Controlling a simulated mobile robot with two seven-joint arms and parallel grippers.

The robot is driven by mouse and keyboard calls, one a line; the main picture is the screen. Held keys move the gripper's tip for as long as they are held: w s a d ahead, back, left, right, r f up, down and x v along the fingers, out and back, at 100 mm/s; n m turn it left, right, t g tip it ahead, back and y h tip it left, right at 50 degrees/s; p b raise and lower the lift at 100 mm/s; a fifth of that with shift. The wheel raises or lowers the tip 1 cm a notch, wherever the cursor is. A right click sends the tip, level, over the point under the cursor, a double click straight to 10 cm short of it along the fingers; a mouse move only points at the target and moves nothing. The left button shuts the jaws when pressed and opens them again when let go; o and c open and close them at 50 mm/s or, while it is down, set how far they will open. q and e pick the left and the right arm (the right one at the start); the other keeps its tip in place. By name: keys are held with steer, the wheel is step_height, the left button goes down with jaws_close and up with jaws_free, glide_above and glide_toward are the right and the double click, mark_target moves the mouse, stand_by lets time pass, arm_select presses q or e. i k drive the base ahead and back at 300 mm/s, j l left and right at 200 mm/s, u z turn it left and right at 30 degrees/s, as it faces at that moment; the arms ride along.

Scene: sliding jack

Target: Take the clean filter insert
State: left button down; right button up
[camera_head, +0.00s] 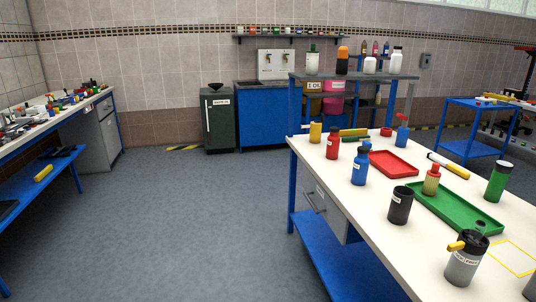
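No label in view clearly names a clean filter insert. A tan ribbed cylinder with a red top (431,181), which may be a filter insert, stands upright at the green tray (462,214) on the white-topped workbench (345,182) at the right. An open dark cup (400,206) with a small white label stands left of the green tray. A grey canister with a black top and a yellow side handle (463,262) stands near the bench's front edge; its label is too small to read. Neither of my grippers is in view.
The bench also holds a red tray (393,164), blue bottle (360,167), red bottle (333,143), green bottle (497,182) and white-yellow tube (448,166). A yellow outline (513,258) marks its top. The grey floor (190,215) left of the bench is clear.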

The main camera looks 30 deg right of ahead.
mark_target(431, 182)
steer(key=i+z, duration=0.25)
steer(key=i, duration=0.4)
steer(key=i+j+z, duration=0.1)
steer(key=i+z, duration=0.15)
steer(key=i, duration=0.4)
steer(key=i+z, duration=0.45)
steer(key=i+j+z, duration=0.25)
steer(key=i+z, duration=0.25)
steer(key=i, duration=0.1)
